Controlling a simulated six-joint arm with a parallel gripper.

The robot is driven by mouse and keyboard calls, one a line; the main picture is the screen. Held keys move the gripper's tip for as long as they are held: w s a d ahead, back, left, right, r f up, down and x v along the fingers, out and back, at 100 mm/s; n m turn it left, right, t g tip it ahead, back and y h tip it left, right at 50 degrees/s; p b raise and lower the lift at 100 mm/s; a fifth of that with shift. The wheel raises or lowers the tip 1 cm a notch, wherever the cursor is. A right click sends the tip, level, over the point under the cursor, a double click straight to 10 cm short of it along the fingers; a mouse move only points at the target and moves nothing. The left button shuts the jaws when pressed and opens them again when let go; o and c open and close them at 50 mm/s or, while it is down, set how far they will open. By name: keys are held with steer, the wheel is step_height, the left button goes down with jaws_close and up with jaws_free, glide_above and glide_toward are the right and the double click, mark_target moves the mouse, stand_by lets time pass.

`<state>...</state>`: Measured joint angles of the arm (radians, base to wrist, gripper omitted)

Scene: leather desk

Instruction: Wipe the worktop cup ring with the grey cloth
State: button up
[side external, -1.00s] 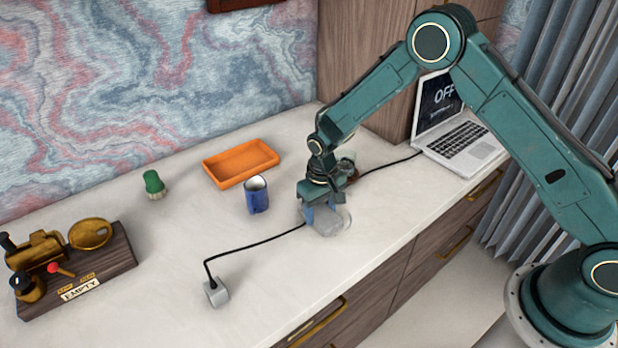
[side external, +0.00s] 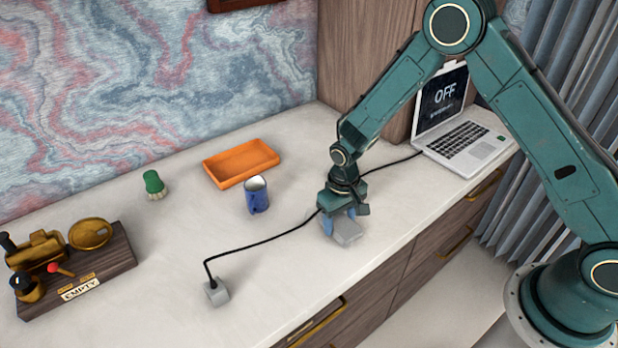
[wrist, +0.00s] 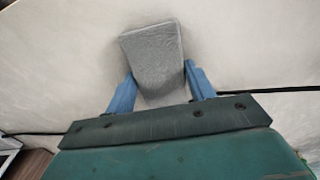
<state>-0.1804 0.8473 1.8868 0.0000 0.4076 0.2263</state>
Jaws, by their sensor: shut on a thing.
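My gripper (side external: 341,219) is low over the pale worktop, near its front edge, with its blue fingers shut on the grey cloth (side external: 349,231). In the wrist view the folded cloth (wrist: 153,52) is pinched between the two blue fingers (wrist: 160,90) and sticks out beyond them. It appears at or just above the worktop surface; I cannot tell whether it presses down. I can make out no cup ring on the worktop in either view now; any part under the cloth or gripper is hidden.
An orange tray (side external: 228,175), green-topped brush (side external: 154,185), brass machine on a wooden base (side external: 122,251) and laptop (side external: 462,140) stand around.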

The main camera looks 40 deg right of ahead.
steer(key=shift+w, duration=4.65)
steer(key=shift+w+d, duration=0.2)
steer(key=shift+s+d, duration=0.25)
steer(key=shift+d, duration=0.4)
steer(key=shift+s, duration=5.3)
steer(key=shift+w+r, duration=0.15)
steer(key=shift+r, duration=3.9)
steer(key=shift+a, duration=0.15)
